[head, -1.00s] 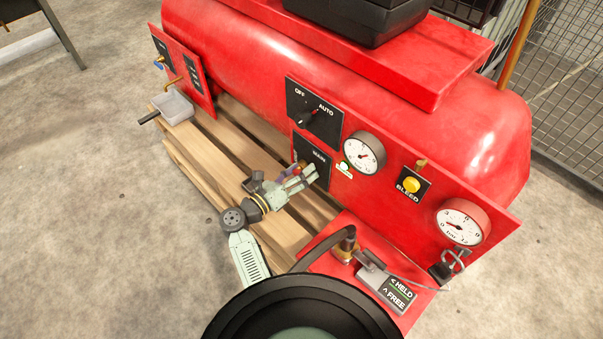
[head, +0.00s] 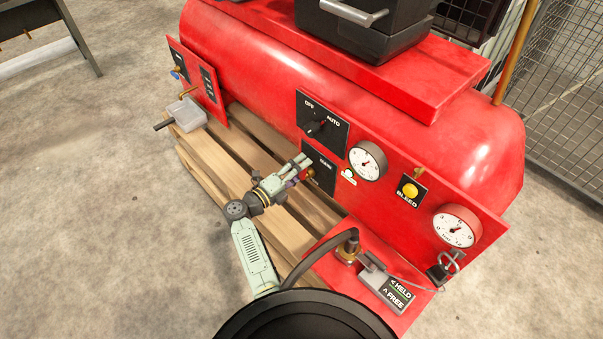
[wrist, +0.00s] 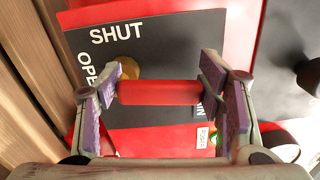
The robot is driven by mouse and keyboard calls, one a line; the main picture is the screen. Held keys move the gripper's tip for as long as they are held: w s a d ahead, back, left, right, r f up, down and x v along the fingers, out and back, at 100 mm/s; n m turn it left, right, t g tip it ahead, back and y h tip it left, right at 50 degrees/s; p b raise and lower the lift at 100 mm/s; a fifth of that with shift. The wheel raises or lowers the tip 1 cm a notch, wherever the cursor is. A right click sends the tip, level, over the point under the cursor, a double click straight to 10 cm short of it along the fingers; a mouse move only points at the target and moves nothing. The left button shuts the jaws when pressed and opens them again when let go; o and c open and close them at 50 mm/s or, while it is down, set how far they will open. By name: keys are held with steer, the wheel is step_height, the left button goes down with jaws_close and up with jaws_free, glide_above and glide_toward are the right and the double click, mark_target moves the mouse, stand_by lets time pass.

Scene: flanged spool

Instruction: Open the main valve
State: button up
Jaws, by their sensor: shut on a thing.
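The main valve's red lever handle (wrist: 158,92) lies between my gripper's two purple-padded fingers (wrist: 163,88) in the wrist view. The gripper is shut on it, with a pad at each end of the visible red part. A brass valve part (wrist: 126,68) shows behind it. The black valve plate (wrist: 165,45) reads SHUT at the top and OPEN at the left; a finger partly covers OPEN and most of MAIN. In the head view my gripper (head: 306,168) is at the valve plate (head: 321,166), and a little red handle shows at its fingertips.
The red tank (head: 300,75) stands on a wooden pallet (head: 235,160). Near the valve are the OFF/AUTO switch (head: 322,122), a gauge (head: 367,160), the yellow BLEED button (head: 410,190) and another gauge (head: 457,226). A HELD/FREE block (head: 392,290) with a hose fitting (head: 348,250) is at the front.

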steer(key=shift+w+r+n, duration=0.2)
steer(key=shift+w+n, duration=0.2)
steer(key=shift+n, duration=0.2)
steer(key=o, duration=1.7)
steer(key=shift+f, duration=0.2)
steer(key=v, duration=1.2)
